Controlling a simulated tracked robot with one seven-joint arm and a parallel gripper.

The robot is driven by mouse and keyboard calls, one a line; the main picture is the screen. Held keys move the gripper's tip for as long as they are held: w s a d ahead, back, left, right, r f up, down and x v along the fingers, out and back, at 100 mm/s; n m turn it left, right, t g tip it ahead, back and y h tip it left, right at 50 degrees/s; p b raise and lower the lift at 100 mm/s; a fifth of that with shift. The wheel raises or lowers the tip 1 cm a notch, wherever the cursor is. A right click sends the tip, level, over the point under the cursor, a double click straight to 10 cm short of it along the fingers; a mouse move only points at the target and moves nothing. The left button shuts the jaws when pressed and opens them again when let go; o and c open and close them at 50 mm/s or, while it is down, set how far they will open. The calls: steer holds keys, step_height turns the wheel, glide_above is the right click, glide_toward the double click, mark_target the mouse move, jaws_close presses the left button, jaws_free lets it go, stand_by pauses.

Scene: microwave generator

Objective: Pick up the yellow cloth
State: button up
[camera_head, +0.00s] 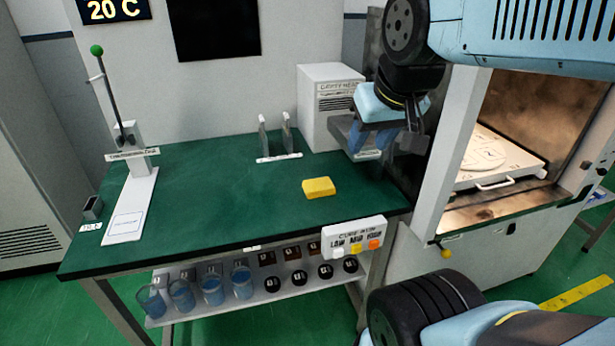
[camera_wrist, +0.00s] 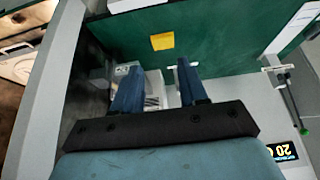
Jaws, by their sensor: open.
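The yellow cloth (camera_head: 319,187) is a small folded block lying flat on the green tabletop (camera_head: 220,200), right of the middle. It also shows in the wrist view (camera_wrist: 162,41), beyond my fingertips and between their lines. My gripper (camera_head: 368,150) is above the back right part of the table, up and to the right of the cloth and apart from it. In the wrist view its two blue fingers (camera_wrist: 160,72) are spread with nothing between them.
A white box (camera_head: 325,105) stands behind my gripper. A slotted holder (camera_head: 277,138) is at the back. A lever stand (camera_head: 130,180) is at left. A button panel (camera_head: 354,236) is at the front edge. The open chamber (camera_head: 500,150) is at right. The table left of the cloth is clear.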

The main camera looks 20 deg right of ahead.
steer(key=o, duration=0.3)
steer(key=shift+w, duration=0.25)
steer(key=o, duration=0.7)
steer(key=w+n, duration=0.1)
steer(key=w, duration=0.1)
steer(key=w+n+g, duration=0.1)
steer(key=w+n, duration=0.1)
steer(key=w, duration=0.1)
steer(key=w+f+n+h, duration=0.1)
steer(key=w+n, duration=0.1)
steer(key=w, duration=0.1)
steer(key=shift+g, duration=0.4)
steer(key=shift+o, duration=0.4)
steer(key=w+f+n+g, duration=0.1)
steer(key=w+f+n, duration=0.1)
steer(key=w, duration=0.3)
steer(key=shift+w+f+n, duration=0.2)
steer(key=shift+w+n, duration=0.2)
steer(key=shift+n, duration=0.4)
steer(key=n+g, duration=0.3)
steer(key=n, duration=0.6)
glide_above(319, 184)
steer(key=a, duration=0.2)
step_height(319, 184, down, 12)
steer(key=f, duration=0.5)
steer(key=d+f, duration=0.1)
steer(key=f, duration=0.7)
steer(key=shift+d+f, duration=0.15)
steer(key=shift+d, duration=0.25)
